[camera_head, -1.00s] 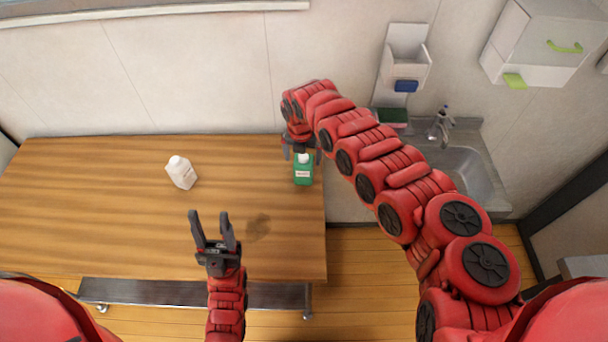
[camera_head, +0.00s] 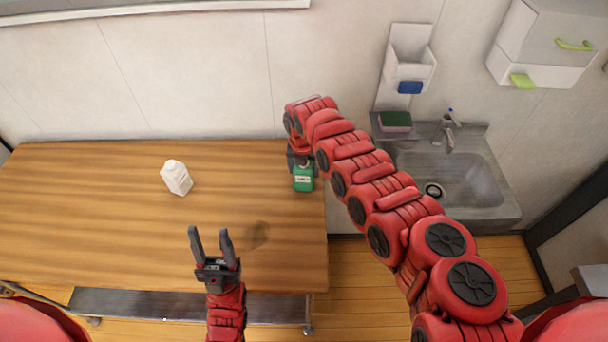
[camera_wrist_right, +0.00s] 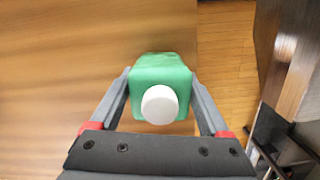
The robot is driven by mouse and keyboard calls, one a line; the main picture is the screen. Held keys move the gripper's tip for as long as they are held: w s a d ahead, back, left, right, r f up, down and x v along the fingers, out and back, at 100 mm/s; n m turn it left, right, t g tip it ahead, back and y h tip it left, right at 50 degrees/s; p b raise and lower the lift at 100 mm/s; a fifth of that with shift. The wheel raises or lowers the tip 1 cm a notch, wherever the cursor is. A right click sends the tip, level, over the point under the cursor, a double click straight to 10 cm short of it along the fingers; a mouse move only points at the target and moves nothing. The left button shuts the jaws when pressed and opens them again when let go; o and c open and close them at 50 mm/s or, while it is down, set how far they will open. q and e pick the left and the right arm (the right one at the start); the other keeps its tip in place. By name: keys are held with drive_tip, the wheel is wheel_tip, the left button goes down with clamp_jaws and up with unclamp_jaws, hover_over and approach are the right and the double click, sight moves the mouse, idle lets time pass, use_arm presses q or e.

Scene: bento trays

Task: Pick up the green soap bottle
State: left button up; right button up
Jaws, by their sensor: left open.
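The green soap bottle (camera_head: 303,179), with a pale label on its front, stands near the right end of the wooden table. My right gripper (camera_head: 301,166) is down at the bottle's top. In the right wrist view the bottle's green body (camera_wrist_right: 162,72) and white cap (camera_wrist_right: 160,104) are between the fingers (camera_wrist_right: 161,85), one on each side. The fingers look very close to the sides; I cannot tell whether they press on it. My left gripper (camera_head: 212,236) is open and empty over the table's front part.
A white bottle (camera_head: 176,178) stands on the wooden table (camera_head: 90,200) to the left. A sink (camera_head: 460,180) with a tap (camera_head: 447,130) and a green sponge (camera_head: 395,119) is to the right. The table's middle is clear.

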drive_tip(key=c, duration=0.8)
drive_tip(key=shift+r+b, duration=0.3)
drive_tip(key=shift+r, duration=0.1)
wheel_tip(320, 180, up, 3)
drive_tip(key=shift+d+f+b, duration=0.1)
drive_tip(key=shift+f+b, duration=0.1)
drive_tip(key=shift+b, duration=0.6)
drive_tip(key=shift+s+a+r+p, duration=0.25)
drive_tip(key=shift+s+a+p, duration=1)
drive_tip(key=shift+s+p, duration=1.05)
drive_tip(key=shift+s+a+r+p, duration=0.25)
drive_tip(key=shift+s+a+p, duration=0.95)
drive_tip(key=shift+s+p, duration=1.15)
drive_tip(key=shift+s+a+r+p, duration=0.25)
drive_tip(key=shift+s+a+p, duration=1)
drive_tip(key=shift+s+p, duration=1.05)
